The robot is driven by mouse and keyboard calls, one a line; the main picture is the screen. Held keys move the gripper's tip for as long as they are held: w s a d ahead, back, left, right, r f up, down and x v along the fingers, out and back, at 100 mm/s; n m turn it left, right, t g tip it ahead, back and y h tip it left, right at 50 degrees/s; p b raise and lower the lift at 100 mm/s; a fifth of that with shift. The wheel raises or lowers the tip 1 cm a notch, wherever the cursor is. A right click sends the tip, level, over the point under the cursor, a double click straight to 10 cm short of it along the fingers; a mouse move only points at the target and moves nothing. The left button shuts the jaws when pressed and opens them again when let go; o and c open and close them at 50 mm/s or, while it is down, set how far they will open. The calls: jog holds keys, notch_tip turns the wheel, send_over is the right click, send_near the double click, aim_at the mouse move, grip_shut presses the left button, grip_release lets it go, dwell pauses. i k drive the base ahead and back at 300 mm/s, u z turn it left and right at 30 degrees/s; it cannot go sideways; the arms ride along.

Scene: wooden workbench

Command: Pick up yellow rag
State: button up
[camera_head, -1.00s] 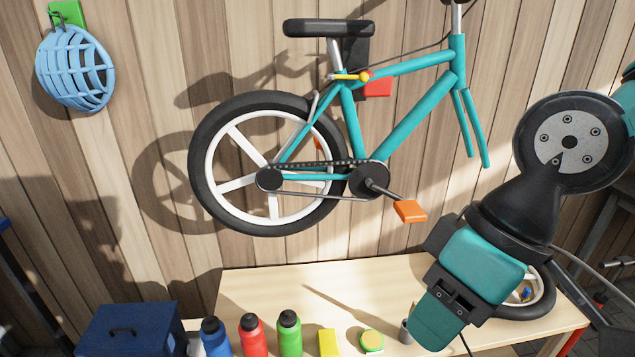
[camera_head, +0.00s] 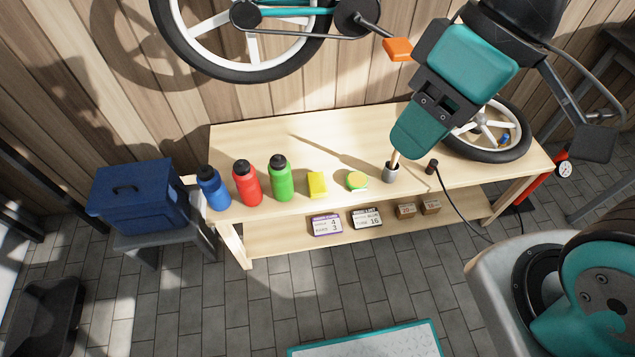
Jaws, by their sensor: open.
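A small yellow block-shaped thing (camera_head: 317,184), which looks like the folded yellow rag, lies near the front edge of the workbench (camera_head: 260,145). My gripper (camera_head: 415,135) is teal and black and hangs from the upper right. It appears above the bench, up and to the right of the yellow thing, and apart from it. The gripper is open, with nothing seen in it. Its fingertips are hard to make out.
A red bottle (camera_head: 247,186) and a blue bottle (camera_head: 213,190) stand left of the green one. A grey cup (camera_head: 391,173) with a handle in it stands below my gripper. A wheel (camera_head: 486,130) lies at right. A blue box (camera_head: 138,195) sits on a side stand.

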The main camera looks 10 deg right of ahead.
aim_at(318, 189)
jog(key=k, duration=0.6)
jog(key=u, duration=0.6)
jog(key=i, duration=0.95)
jog(key=z, duration=0.6)
